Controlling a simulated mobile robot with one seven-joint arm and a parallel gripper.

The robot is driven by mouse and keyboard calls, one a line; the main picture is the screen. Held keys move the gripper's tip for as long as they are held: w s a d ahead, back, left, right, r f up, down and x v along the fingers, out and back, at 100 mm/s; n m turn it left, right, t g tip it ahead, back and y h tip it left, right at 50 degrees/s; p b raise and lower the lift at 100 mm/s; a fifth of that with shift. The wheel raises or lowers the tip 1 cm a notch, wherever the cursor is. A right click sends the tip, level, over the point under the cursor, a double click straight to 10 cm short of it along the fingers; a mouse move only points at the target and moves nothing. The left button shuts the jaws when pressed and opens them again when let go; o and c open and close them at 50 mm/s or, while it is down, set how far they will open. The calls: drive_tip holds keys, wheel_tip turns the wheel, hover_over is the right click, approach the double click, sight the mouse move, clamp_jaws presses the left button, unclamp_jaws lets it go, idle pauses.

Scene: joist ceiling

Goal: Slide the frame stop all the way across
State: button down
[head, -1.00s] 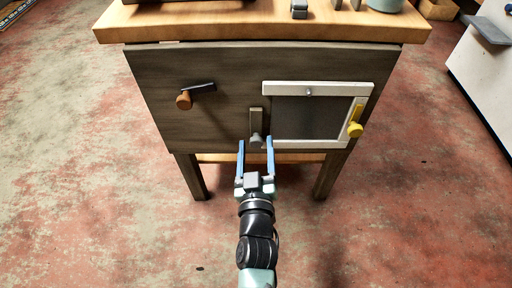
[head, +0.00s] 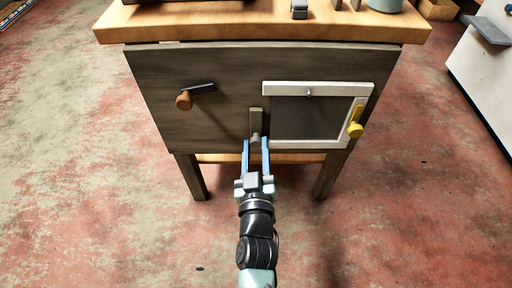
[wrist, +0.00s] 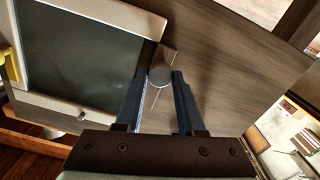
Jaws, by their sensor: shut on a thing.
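The frame stop (head: 256,121) is a short grey upright bar with a round knob at its lower end, on the cabinet front. It stands at the left end of the white frame (head: 312,88), beside the dark panel (head: 305,118). My gripper (head: 256,143) is shut on the stop's knob from the front, one blue finger on each side. In the wrist view the round knob (wrist: 160,76) sits between the fingertips, and the frame and dark panel lie to its left. The fingers partly hide the knob in the head view.
A yellow knob (head: 355,129) is on the frame's right side. A dark latch with an orange-brown knob (head: 184,101) is at the cabinet's left. The wooden top (head: 240,22) overhangs above. The floor (head: 90,190) around is clear.

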drive_tip(key=shift+d+f, duration=0.1)
idle(0.6)
drive_tip(key=d+b, duration=0.2)
drive_tip(key=b, duration=0.2)
drive_tip(key=shift+f, duration=0.1)
drive_tip(key=shift+d+r+b, duration=0.2)
drive_tip(key=shift+b, duration=0.1)
drive_tip(key=c, duration=0.5)
unclamp_jaws()
